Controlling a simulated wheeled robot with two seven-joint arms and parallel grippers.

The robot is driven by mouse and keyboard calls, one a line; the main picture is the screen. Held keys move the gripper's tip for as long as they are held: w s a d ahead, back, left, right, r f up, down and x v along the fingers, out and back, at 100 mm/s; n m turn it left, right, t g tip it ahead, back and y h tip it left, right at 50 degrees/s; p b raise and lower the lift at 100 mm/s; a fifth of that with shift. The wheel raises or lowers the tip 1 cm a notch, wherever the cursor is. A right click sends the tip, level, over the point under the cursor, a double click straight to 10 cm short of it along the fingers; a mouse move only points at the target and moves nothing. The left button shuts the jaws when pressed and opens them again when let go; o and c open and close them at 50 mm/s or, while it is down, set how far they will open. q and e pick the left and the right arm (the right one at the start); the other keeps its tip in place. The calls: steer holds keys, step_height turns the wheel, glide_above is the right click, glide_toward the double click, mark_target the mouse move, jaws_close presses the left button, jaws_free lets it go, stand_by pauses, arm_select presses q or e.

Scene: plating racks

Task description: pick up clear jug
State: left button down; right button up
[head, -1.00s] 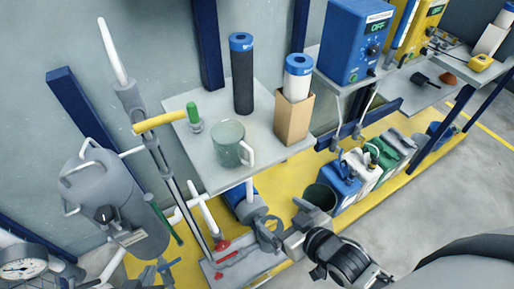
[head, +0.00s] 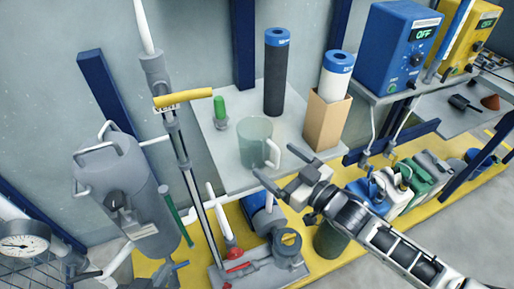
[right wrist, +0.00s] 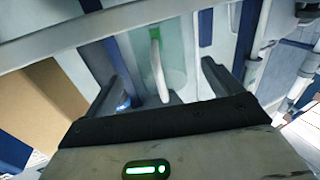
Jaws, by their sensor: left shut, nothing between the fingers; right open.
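The clear jug (head: 254,143) is a greenish see-through jug with a pale handle, upright on the grey shelf (head: 222,165) in the head view. Its handle side faces right, toward my right gripper (head: 276,162). That gripper is open and empty, just in front of and slightly below the jug's handle. In the right wrist view the jug (right wrist: 178,60) shows beyond and between the open fingers (right wrist: 168,88), with its white handle upright near the middle. I see no contact between fingers and jug. My left gripper is not in view.
A green-capped vial (head: 220,113), a dark blue-capped roll (head: 276,75) and a cardboard box (head: 326,120) holding a white roll share the shelf. A yellow-handled pump (head: 183,99) stands left. Jerrycans (head: 395,188) and a dark bucket (head: 331,238) sit below, right.

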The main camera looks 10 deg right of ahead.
mark_target(267, 154)
steer(key=x, duration=0.5)
steer(key=shift+w+a+f, duration=0.1)
steer(key=shift+w+a, duration=0.05)
steer(key=shift+w, duration=0.15)
steer(key=c, duration=1.1)
